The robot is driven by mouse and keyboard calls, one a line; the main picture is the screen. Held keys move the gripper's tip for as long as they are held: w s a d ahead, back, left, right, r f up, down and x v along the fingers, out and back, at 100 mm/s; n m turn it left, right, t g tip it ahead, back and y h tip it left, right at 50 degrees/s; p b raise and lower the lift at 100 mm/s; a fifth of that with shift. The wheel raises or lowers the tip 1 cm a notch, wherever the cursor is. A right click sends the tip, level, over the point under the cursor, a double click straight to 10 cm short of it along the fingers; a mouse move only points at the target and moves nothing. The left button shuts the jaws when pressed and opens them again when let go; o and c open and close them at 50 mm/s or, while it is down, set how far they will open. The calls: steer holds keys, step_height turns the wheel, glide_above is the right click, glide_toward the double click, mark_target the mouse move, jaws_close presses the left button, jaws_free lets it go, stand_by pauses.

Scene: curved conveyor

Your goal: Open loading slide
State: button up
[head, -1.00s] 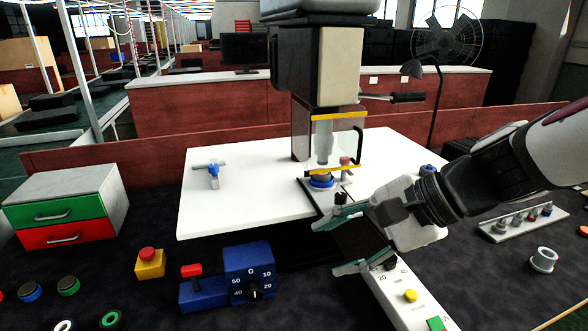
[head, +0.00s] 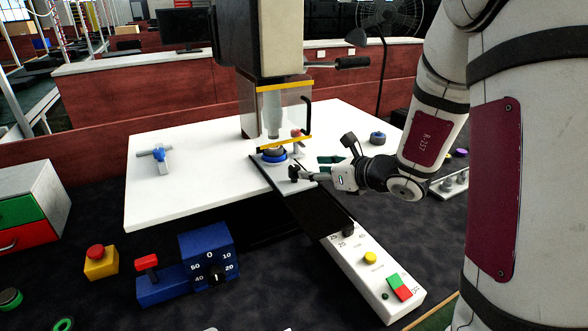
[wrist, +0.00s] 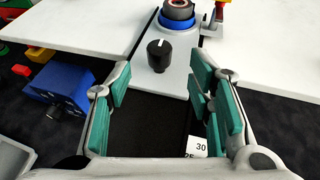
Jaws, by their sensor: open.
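The loading slide (head: 268,180) is a light grey plate with a black knob (head: 294,173) on its front end. It lies in a dark track, at the back under the press, and carries a blue ring fixture (head: 274,155). In the wrist view, the knob (wrist: 158,56) stands upright straight ahead, with the blue fixture (wrist: 178,22) behind it. My gripper (head: 315,167) is open and beside the knob in the head view. In the wrist view, the fingers (wrist: 160,78) are spread on both sides, with the knob slightly beyond their tips and nothing held.
The press (head: 275,60) with its yellow-edged clear guard (head: 282,115) stands above the fixture. A white control panel (head: 375,265) lies in front of the track. A blue timer box (head: 208,252) sits to the left. The bare dark track (head: 320,213) is clear.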

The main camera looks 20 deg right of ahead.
mark_target(297, 168)
steer(key=x, duration=0.8)
steer(key=shift+w+a+f, duration=0.2)
steer(key=shift+w, duration=0.05)
steer(key=shift+c, duration=0.4)
jaws_close()
